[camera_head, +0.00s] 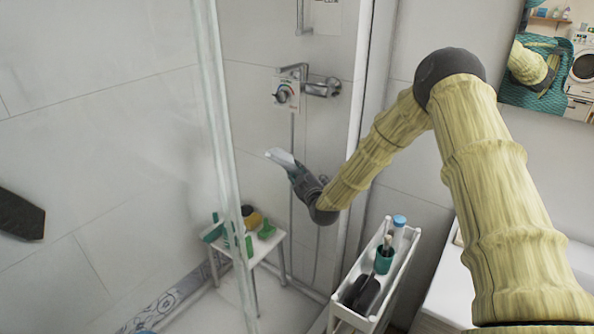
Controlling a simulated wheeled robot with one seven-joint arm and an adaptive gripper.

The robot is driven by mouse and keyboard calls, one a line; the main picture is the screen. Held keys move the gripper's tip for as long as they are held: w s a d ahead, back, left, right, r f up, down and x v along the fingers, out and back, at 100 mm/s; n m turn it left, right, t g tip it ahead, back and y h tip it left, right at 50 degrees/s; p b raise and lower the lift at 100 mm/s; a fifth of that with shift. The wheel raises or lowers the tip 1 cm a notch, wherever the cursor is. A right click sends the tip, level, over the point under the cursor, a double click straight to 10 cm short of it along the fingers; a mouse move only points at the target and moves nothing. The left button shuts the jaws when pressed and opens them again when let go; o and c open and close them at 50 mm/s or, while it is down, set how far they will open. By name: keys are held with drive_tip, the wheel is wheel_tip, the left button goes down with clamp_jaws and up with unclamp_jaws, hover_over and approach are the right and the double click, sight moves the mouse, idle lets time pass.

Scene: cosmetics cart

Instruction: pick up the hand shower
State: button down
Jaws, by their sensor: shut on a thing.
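The hand shower (279,157) shows as a small pale, flat-ended piece at the tip of my gripper. My gripper (295,170) is shut on it, and the fingers hide the part they hold. It is held in the air inside the shower corner, below the mixer tap and in front of the tiled wall. A thin hose or pipe (292,215) runs down the wall behind; I cannot tell where it joins the hand shower.
The chrome mixer (322,87) is on the wall above. A glass panel (215,120) stands left of my gripper. A white stool (262,250) with green items is below. A narrow white cart (340,311) with bottles and brushes stands below right.

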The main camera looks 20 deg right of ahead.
drive_tip(key=a+r, duration=0.1)
drive_tip(key=s+a+r+b, duration=0.1)
drive_tip(key=a+r, duration=0.1)
drive_tip(key=a+r+b, duration=0.1)
drive_tip(key=r, duration=0.1)
drive_tip(key=shift+s+a+r, duration=0.1)
drive_tip(key=shift+s+a, duration=0.05)
drive_tip(key=shift+s, duration=0.2)
drive_tip(key=s+d+b, duration=0.1)
drive_tip(key=s+b, duration=0.2)
drive_tip(key=s, duration=1.1)
drive_tip(key=shift+d, duration=0.1)
